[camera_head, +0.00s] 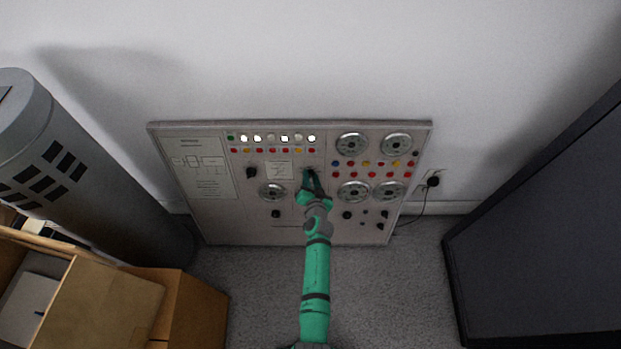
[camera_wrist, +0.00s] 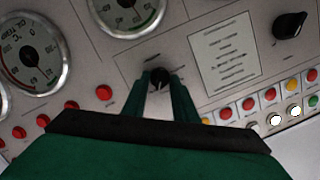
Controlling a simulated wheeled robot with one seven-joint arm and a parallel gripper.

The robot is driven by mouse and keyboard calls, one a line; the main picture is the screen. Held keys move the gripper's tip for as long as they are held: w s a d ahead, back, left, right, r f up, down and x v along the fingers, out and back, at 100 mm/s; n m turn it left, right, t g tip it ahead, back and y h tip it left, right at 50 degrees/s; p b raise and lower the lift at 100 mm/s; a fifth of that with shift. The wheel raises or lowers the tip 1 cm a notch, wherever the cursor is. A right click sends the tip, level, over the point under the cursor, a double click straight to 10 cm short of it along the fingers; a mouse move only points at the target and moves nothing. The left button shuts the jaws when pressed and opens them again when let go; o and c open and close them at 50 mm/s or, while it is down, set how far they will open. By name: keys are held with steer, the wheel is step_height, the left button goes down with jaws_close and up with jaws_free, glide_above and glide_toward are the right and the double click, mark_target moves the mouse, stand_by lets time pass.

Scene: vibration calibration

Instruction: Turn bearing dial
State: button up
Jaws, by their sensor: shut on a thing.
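The control panel (camera_head: 235,222) is a grey board standing against the wall, with gauges, lamps, buttons and black knobs. My gripper (camera_head: 312,174) reaches the upper middle of the panel, right of the white label. In the wrist view my gripper (camera_wrist: 163,82) has its two green fingers on either side of a small black dial (camera_wrist: 159,77), shut on it. The dial's lower part is hidden between the fingers. In the head view the arm and fingers cover most of the dial. I cannot read the dial's markings.
Another black knob (camera_head: 251,172) sits left of the label; it also shows in the wrist view (camera_wrist: 290,25). Round gauges (camera_head: 351,144) fill the panel's right side. A grey cylinder (camera_head: 90,180) and cardboard box (camera_head: 110,305) stand left. A dark cabinet (camera_head: 545,240) stands right.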

steer(key=m, duration=0.3)
steer(key=m+t+y, duration=0.1)
steer(key=m, duration=0.6)
steer(key=shift+d+f+t+y, duration=0.3)
steer(key=shift+t, duration=0.1)
steer(key=shift+m, duration=0.4)
steer(key=o, duration=1)
steer(key=shift+o, duration=0.2)
steer(key=shift+a, duration=0.1)
steer(key=shift+s, duration=0.1)
steer(key=v, duration=1)
steer(key=shift+s, duration=0.3)
steer(key=shift+r, duration=0.1)
